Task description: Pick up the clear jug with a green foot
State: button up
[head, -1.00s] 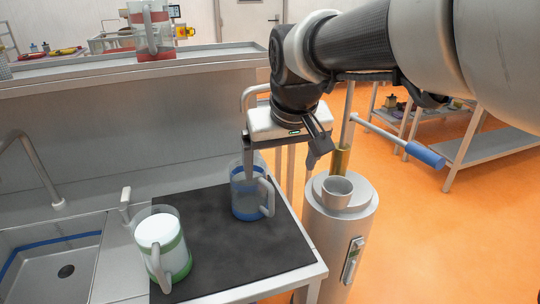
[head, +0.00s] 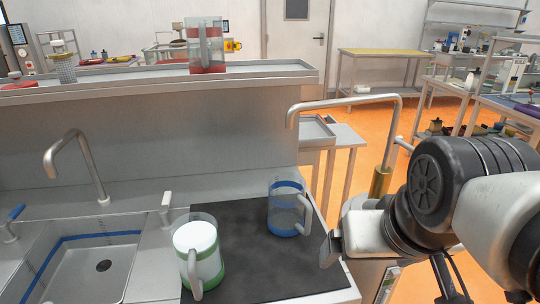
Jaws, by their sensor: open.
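The clear jug with a green foot (head: 198,258) stands upright on the black mat (head: 243,279), at its left side by the sink. It holds something white, and its handle points to the front. My gripper (head: 329,250) is at the right edge of the mat, apart from this jug and to its right. The gripper is open, with one finger in clear view and the other hard to make out. It looks empty.
A clear jug with blue bands (head: 285,210) stands on the mat between the green-footed jug and my gripper. A red-footed jug (head: 206,48) is on the shelf (head: 130,79) behind. The sink (head: 92,272) and its taps lie left.

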aim_at(194, 237)
jog(key=k+j+z, duration=0.1)
jog(key=z, duration=0.2)
jog(key=k+z, duration=0.3)
jog(key=u, duration=1.5)
jog(key=i+j, duration=0.2)
jog(key=j, duration=0.15)
jog(key=i+j, duration=0.2)
jog(key=j, duration=0.15)
